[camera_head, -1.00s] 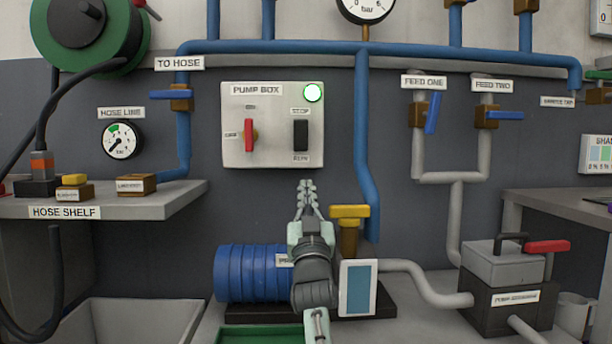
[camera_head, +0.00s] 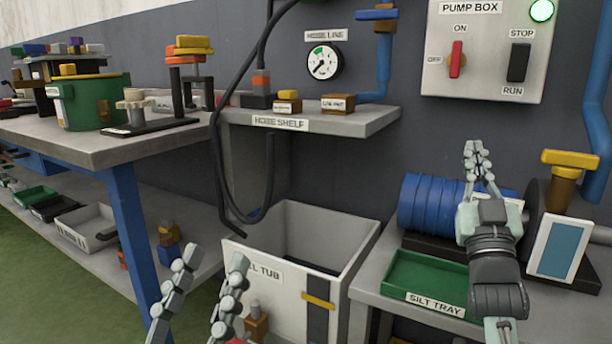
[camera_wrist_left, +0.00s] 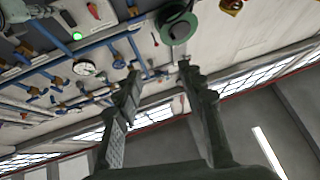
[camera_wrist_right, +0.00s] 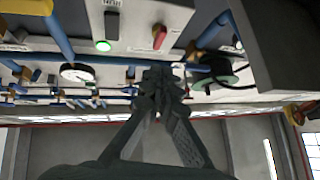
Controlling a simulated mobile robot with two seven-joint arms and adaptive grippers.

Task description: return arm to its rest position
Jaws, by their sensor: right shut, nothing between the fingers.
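My right gripper (camera_head: 474,150) is shut and empty, pointing up in front of the blue pump (camera_head: 425,205) and below the pump box (camera_head: 487,85). It stands apart from the box. In the right wrist view its fingertips (camera_wrist_right: 160,80) meet. My left gripper (camera_head: 213,262) is low in the head view, in front of the white tub. Its two fingers are well apart with nothing between them. In the left wrist view the left fingers (camera_wrist_left: 158,80) are also spread and empty.
The tub (camera_head: 345,240) stands on the floor below the hose shelf (camera_head: 370,122). A green silt tray (camera_head: 395,270) sits left of the right arm. A workbench (camera_head: 90,150) with tools is at the left. Green floor lies open at the lower left.

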